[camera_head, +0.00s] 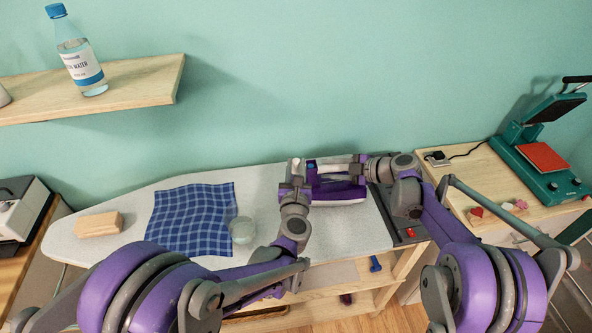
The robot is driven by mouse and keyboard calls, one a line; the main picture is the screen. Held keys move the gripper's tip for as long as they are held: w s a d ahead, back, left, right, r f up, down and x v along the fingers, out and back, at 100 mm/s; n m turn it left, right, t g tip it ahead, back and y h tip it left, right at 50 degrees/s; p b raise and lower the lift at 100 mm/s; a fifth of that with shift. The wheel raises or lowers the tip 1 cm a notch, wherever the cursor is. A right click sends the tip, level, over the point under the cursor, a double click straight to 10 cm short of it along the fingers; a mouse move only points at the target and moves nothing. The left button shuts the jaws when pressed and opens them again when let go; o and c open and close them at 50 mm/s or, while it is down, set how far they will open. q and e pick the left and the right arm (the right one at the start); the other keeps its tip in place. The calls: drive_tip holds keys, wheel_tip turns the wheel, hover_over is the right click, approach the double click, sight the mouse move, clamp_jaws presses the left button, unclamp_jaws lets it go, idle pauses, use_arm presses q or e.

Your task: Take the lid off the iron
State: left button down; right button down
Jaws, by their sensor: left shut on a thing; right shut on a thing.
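The purple iron (340,194) with a pale soleplate lies on the ironing board (85,240) at its right part. My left gripper (308,174) is shut at the iron's left end, beside a small blue part (311,163). I cannot tell whether this blue part is the lid. My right gripper (352,168) comes in from the right and is shut on the upper part of the iron. The fingers and wrists hide much of the iron's top, and the exact grip points are too small to tell.
A blue checked cloth (192,218), a wooden block (98,223) and a pale round object (242,231) lie on the board. A water bottle (80,60) stands on the wall shelf (140,88). A green heat press (545,150) stands on the right table (465,170).

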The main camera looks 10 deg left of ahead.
use_arm(q)
drive_tip(key=shift+r, duration=1.25)
use_arm(e)
drive_tip(key=shift+c, duration=2.1)
unclamp_jaws()
